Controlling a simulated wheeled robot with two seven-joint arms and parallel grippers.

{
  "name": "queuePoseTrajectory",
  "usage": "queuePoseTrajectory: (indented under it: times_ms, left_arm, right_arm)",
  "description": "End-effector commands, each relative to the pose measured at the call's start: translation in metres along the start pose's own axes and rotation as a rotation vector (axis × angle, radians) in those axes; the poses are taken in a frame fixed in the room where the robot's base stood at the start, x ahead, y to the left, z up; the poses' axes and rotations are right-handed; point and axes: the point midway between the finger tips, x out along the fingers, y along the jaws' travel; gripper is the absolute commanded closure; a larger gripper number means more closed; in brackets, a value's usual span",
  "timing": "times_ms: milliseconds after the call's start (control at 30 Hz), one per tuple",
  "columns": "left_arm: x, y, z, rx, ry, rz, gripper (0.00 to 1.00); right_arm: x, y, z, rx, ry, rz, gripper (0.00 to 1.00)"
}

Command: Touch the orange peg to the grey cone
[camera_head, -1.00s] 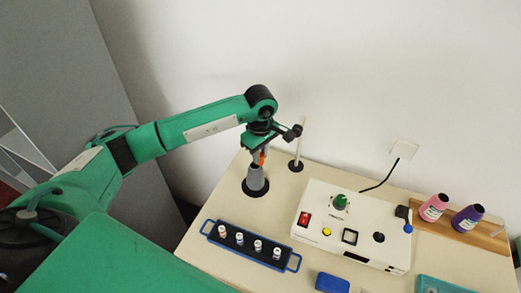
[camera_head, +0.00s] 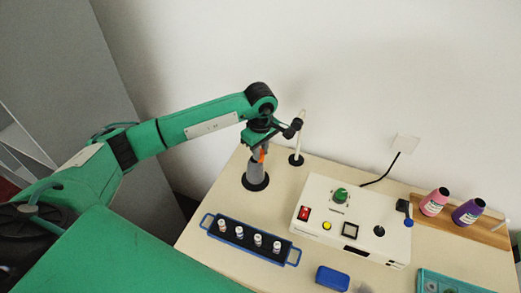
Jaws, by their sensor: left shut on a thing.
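The grey cone (camera_head: 255,176) stands upright on a black round base at the back left of the counter. My left gripper (camera_head: 261,146) points down just above the cone. It is shut on the orange peg (camera_head: 262,155), of which a small part shows below the jaws. The peg overlaps the cone's upper end in the picture; I cannot tell whether they touch. My right gripper is not in view.
A white post (camera_head: 299,140) on a black base stands close right of the gripper. A blue tray (camera_head: 212,231) with several vials lies in front. A white control box (camera_head: 325,191) is to the right, with pink (camera_head: 434,203) and purple (camera_head: 467,213) bottles beyond. A blue block (camera_head: 332,279) lies in front.

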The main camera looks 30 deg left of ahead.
Motion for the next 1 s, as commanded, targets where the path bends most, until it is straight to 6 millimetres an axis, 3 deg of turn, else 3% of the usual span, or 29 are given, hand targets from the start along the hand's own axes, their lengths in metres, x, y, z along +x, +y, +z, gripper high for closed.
queuePoseTrajectory:
  times_ms: [1000]
  left_arm:
    - [0.0052, -0.0002, 0.0000, 0.000, 0.000, 0.000, 1.00]
  right_arm:
    - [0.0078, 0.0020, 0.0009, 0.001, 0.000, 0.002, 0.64]
